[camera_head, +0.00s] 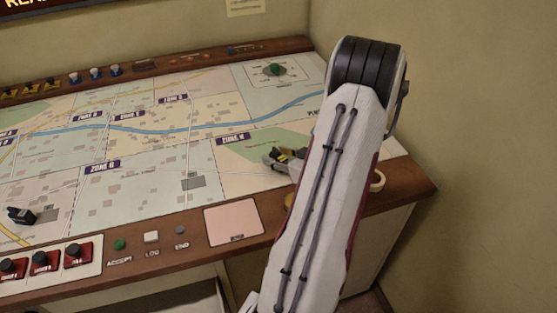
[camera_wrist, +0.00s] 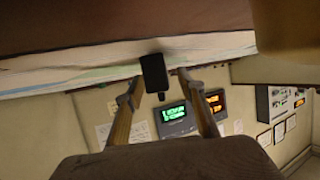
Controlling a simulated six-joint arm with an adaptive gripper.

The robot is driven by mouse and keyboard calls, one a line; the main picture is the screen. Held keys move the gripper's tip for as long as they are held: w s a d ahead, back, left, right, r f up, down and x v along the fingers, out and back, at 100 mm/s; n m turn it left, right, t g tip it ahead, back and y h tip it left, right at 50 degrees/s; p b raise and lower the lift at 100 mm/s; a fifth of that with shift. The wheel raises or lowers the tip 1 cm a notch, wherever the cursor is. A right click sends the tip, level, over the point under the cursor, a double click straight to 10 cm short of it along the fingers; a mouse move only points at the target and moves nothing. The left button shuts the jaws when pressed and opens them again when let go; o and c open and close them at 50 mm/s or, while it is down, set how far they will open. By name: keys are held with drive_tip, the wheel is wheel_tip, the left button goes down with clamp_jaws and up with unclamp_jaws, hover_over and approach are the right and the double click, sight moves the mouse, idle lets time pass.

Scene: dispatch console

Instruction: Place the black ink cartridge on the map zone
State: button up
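The map (camera_head: 150,190) covers the sloped console top, with purple zone labels, including one (camera_head: 233,139) close to my gripper. My gripper (camera_head: 282,157) is low over the map's right part, partly hidden behind my forearm. In the wrist view its two fingers (camera_wrist: 160,80) stand apart. A black block (camera_wrist: 154,72), which looks like an ink cartridge, shows between the fingertips, with a gap on its right; I cannot tell whether it touches either finger or the map. Another small black object (camera_head: 21,215) lies on the map at far left; I cannot tell what it is.
A pink pad (camera_head: 233,225) lies at the console's front edge, left of my arm. Red switches (camera_head: 44,262) and buttons (camera_head: 119,244) line the front rail. A green round piece (camera_head: 275,69) sits at the back right. A tan ring (camera_head: 377,181) is right of my forearm. The middle map is clear.

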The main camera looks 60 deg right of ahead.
sight(278, 151)
idle(0.3)
clamp_jaws()
drive_tip(key=shift+r, duration=0.15)
drive_tip(key=shift+r, duration=4.85)
